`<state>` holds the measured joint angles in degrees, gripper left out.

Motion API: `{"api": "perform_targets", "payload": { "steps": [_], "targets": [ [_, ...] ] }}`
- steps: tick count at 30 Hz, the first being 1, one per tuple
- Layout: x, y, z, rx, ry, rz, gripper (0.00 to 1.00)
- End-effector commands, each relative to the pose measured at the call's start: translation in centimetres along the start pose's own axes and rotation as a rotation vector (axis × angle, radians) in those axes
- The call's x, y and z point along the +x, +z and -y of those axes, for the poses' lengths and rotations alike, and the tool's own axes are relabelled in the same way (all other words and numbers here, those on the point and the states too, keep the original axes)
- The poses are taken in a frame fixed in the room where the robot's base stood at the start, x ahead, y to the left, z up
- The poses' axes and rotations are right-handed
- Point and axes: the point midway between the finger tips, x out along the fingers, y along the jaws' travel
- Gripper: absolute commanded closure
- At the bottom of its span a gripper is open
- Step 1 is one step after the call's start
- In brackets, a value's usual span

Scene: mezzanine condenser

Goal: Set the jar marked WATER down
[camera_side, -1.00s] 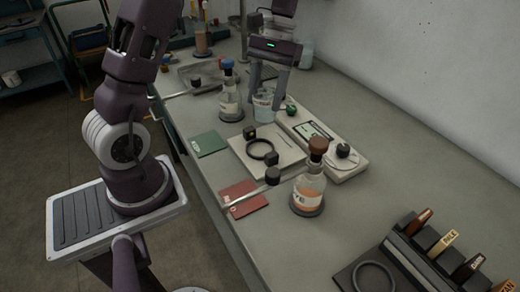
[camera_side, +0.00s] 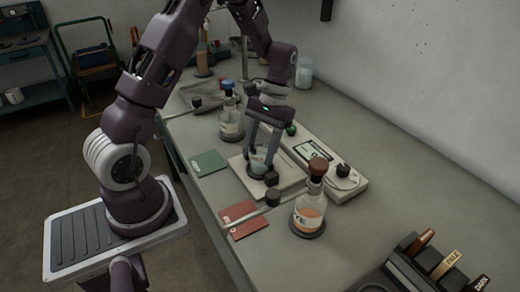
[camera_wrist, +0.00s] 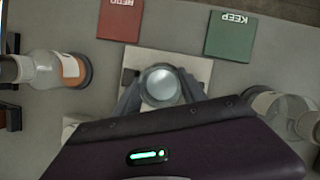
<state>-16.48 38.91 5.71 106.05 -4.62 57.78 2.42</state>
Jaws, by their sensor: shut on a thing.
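My gripper (camera_side: 264,150) is shut on a small clear jar (camera_side: 259,160), with a finger on each side of it. The jar is upright, over the black ring on the pale square plate (camera_side: 288,178). I cannot tell whether its base touches the plate. Its label is mostly hidden and unreadable. In the wrist view the jar (camera_wrist: 160,85) shows from above, round and pale, between the fingertips of my gripper (camera_wrist: 160,92), with the plate (camera_wrist: 185,62) around it.
A brown-stoppered flask with orange liquid (camera_side: 309,212) and a blue-stoppered flask (camera_side: 231,122) flank the plate. A device with a display (camera_side: 325,160) stands behind. A marker rack (camera_side: 425,262) is front right.

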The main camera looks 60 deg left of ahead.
Motion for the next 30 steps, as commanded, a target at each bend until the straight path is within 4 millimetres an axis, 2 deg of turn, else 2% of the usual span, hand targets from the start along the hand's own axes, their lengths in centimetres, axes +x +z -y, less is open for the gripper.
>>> {"api": "perform_targets", "payload": {
  "steps": [1, 2, 4, 14, 17, 20, 27, 30],
  "targets": [
    [0.2, -0.1, 0.0, 0.0, 0.0, 0.001, 1.0],
    [0.1, -0.1, 0.0, 0.0, 0.0, 0.0, 0.46],
    [0.1, 0.0, 0.0, 0.0, 0.0, 0.0, 0.32],
    [0.0, 0.0, 0.0, 0.0, 0.0, 0.0, 0.3],
    [-0.9, 0.0, 0.0, 0.0, 0.0, -0.003, 0.3],
    [-2.9, -0.1, 0.0, 0.0, 0.0, -0.005, 0.3],
    [-8.9, -0.1, 0.0, 0.0, 0.0, -0.005, 0.3],
    [-10.8, -0.1, 0.0, 0.0, 0.0, -0.003, 0.3]
  ]
}}
